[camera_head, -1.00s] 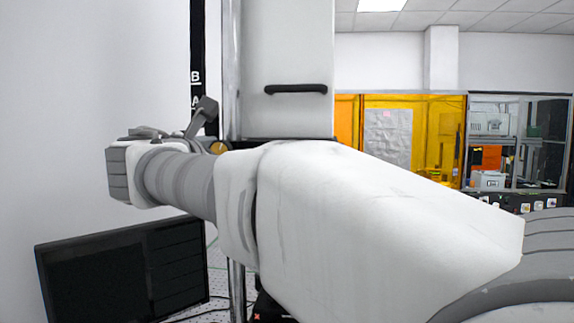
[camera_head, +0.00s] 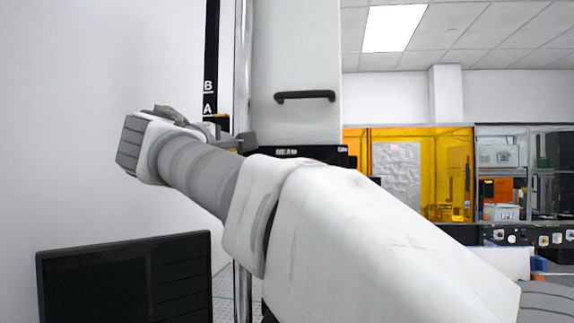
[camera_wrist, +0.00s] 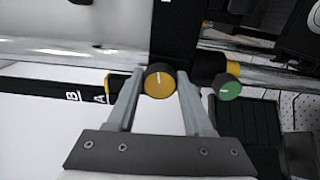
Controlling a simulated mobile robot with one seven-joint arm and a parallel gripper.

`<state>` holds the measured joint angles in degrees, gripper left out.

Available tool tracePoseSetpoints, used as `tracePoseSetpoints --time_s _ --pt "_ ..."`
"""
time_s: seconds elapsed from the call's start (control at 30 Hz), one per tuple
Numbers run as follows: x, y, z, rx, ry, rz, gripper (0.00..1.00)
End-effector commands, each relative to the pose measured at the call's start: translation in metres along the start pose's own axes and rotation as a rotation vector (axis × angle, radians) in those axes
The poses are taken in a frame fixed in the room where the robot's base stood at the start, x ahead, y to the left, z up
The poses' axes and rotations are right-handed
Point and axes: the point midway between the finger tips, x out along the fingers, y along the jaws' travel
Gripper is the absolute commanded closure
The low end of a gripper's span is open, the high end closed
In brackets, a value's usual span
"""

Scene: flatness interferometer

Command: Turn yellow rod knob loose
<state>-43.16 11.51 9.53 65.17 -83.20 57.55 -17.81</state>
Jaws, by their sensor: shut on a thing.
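The yellow knob (camera_wrist: 160,83) is a round, dark-sided cap with a yellow face and a pale line across it, in the middle of the wrist view. My gripper (camera_wrist: 161,90) has one grey finger on each side of it and is shut on it. In the head view my gripper (camera_head: 236,143) is at the front of the tall white cabinet, near its lower edge. The knob cannot be made out there.
A green knob (camera_wrist: 229,90) is just right of my right finger in the wrist view, with a yellow and black part (camera_wrist: 230,69) above it. A black strip lettered A and B (camera_head: 210,70) runs beside the white cabinet (camera_head: 295,55). A dark monitor (camera_head: 125,280) stands lower left.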

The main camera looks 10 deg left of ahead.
Motion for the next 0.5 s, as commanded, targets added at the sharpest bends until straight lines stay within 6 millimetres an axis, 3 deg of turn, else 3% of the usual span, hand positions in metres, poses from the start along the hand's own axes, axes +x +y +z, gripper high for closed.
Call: tracePoseSetpoints --time_s 0.5 --pt "0.0001 -0.0008 0.0000 0.191 -0.001 0.000 1.00"
